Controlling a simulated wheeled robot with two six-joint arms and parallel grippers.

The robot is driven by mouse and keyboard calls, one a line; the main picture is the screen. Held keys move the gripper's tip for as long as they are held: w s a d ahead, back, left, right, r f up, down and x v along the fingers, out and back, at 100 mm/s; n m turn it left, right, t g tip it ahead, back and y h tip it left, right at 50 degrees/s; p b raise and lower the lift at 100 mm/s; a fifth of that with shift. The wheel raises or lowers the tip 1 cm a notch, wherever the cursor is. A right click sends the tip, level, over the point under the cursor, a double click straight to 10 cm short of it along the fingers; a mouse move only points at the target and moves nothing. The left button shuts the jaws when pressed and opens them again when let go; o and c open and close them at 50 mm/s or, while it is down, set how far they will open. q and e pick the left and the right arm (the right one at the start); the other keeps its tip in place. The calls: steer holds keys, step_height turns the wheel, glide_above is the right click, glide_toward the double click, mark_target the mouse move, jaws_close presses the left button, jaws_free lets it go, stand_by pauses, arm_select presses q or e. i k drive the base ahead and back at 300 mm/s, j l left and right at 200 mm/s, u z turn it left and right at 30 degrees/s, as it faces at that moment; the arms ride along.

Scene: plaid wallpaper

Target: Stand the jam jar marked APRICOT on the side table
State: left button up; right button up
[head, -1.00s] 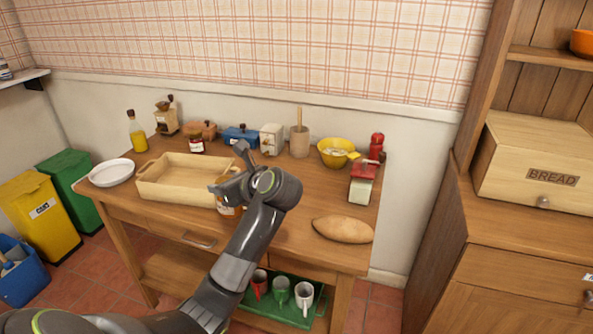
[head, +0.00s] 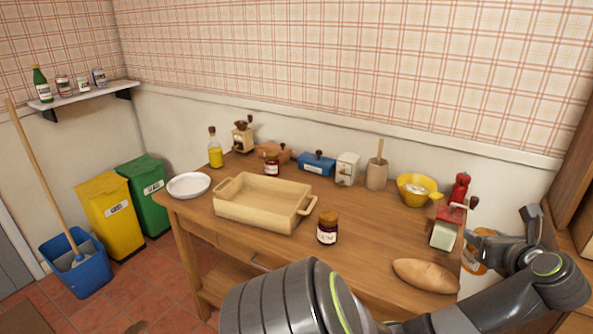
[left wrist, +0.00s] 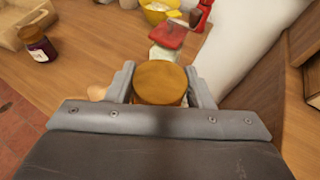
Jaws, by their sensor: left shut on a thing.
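My left gripper (head: 487,245) is at the right of the head view, shut on an orange jam jar (head: 473,250) with a golden lid. The jar is partly hidden by the gripper, and its label is not readable. In the left wrist view, the jar's lid (left wrist: 162,78) sits between the two fingers. It is held near the wooden table's right end. A dark jam jar (head: 327,229) stands on the wooden table (head: 360,255); it also shows in the left wrist view (left wrist: 39,45). I cannot tell which table is the side table. My right gripper is not in view.
A wooden tray (head: 262,207), a bread loaf (head: 425,275), a red-topped grinder (head: 446,232), a yellow bowl (head: 417,188) and a red-lidded jar (head: 272,165) are on the table. Yellow (head: 108,212) and green (head: 146,195) bins stand at left. A wall shelf (head: 85,94) holds several containers.

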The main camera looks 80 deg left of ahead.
mark_target(376, 237)
steer(key=k+j, duration=0.2)
steer(key=j, duration=0.2)
steer(key=k+j, duration=0.2)
steer(key=j, duration=0.2)
steer(key=k+j, duration=0.2)
steer(key=j, duration=0.2)
steer(key=k+j, duration=0.2)
steer(key=j, duration=0.2)
